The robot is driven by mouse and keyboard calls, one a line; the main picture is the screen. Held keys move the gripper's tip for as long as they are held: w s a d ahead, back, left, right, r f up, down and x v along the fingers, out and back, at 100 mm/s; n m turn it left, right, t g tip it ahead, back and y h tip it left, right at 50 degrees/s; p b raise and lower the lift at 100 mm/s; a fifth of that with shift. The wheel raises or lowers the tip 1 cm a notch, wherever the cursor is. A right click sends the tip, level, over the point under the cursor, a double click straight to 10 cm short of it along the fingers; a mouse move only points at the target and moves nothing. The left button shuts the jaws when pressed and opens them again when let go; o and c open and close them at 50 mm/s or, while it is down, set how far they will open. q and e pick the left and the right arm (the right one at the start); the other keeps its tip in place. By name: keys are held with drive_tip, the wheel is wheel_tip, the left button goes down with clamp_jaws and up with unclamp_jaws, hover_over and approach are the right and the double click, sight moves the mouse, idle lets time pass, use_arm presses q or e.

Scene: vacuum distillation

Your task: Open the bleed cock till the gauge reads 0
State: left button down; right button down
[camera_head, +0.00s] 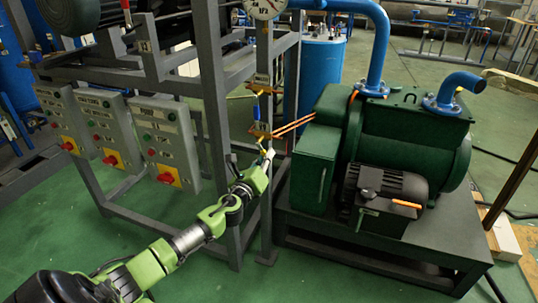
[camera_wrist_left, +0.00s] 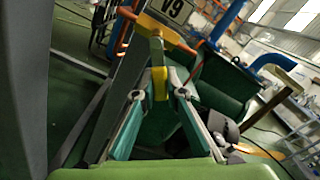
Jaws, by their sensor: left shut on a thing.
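The bleed cock's yellow handle (camera_wrist_left: 160,84) hangs below an orange fitting (camera_wrist_left: 166,32) in the left wrist view, under a tag reading V9 (camera_wrist_left: 172,9). My left gripper (camera_wrist_left: 160,92) is shut on this handle, with one finger on each side of it. In the head view my left gripper (camera_head: 267,158) is at the frame post, just below the thin orange pipes. The gauge (camera_head: 263,7) is at the top edge of the head view, partly cut off, and its reading is too small to tell. My right gripper is not in view.
A green pump (camera_head: 410,135) with blue pipes (camera_head: 378,40) stands on a dark stand at the right. Grey control boxes (camera_head: 165,140) with red knobs are at the left. A grey frame post (camera_head: 215,110) rises close beside my left arm. Green floor is open in front.

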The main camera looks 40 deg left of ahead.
use_arm(q)
drive_tip(key=shift+s+a+f+m, duration=0.1)
drive_tip(key=shift+a+f+m, duration=0.25)
drive_tip(key=shift+m, duration=0.55)
drive_tip(key=m, duration=0.1)
drive_tip(key=a+m, duration=0.1)
drive_tip(key=m, duration=0.1)
drive_tip(key=a+m+p, duration=0.1)
drive_tip(key=m, duration=0.1)
drive_tip(key=shift+s+a+f, duration=0.1)
drive_tip(key=shift+s+f, duration=0.05)
drive_tip(key=shift+s, duration=0.1)
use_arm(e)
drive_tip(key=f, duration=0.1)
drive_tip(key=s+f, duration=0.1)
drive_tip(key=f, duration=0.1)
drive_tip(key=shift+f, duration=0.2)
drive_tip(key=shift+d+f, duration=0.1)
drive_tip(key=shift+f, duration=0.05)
use_arm(q)
drive_tip(key=c, duration=2)
unclamp_jaws()
drive_tip(key=shift+c, duration=0.2)
